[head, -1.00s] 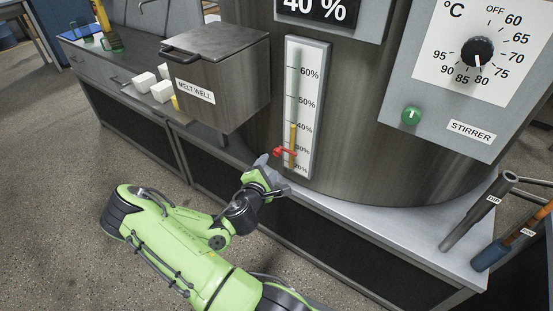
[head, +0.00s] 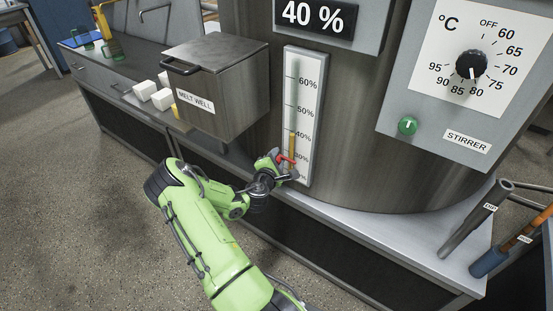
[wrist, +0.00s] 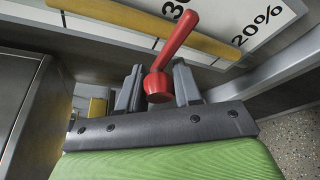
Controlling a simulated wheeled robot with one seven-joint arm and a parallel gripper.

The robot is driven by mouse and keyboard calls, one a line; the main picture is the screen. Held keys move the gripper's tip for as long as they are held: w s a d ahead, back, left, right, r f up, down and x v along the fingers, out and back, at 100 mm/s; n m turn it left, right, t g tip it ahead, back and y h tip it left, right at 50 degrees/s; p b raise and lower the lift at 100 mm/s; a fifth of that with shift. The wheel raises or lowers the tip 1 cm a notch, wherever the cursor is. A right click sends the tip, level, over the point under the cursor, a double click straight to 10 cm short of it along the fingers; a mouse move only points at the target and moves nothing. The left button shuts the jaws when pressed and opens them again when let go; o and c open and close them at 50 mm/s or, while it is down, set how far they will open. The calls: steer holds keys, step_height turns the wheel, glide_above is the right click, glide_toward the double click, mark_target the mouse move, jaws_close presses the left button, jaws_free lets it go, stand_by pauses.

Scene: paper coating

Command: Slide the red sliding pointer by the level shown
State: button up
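The red sliding pointer (head: 284,156) sits low on the white level gauge (head: 313,72), near the 30% mark. The gauge's yellow column (head: 292,145) reaches about 40%, and the display (head: 314,15) above reads 40 %. My gripper (head: 283,168) is at the pointer, in front of the gauge's lower end. In the wrist view, the pointer's round red knob (wrist: 158,86) lies between the two grey fingers of my gripper (wrist: 158,87). The fingers are apart, with a gap visible on each side of the knob. The gripper partly covers the lowest gauge marks in the head view.
The melt well box (head: 215,88) stands left of the gauge, with white blocks (head: 152,94) beside it. A panel with a black dial (head: 471,65) and green switch (head: 407,125) is at right. Tools (head: 475,222) lean at the lower right.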

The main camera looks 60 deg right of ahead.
jaws_close()
steer(key=shift+r, duration=0.1)
step_height(320, 180, up, 13)
steer(key=p, duration=1.2)
steer(key=shift+r, duration=0.2)
steer(key=o, duration=0.6)
jaws_free()
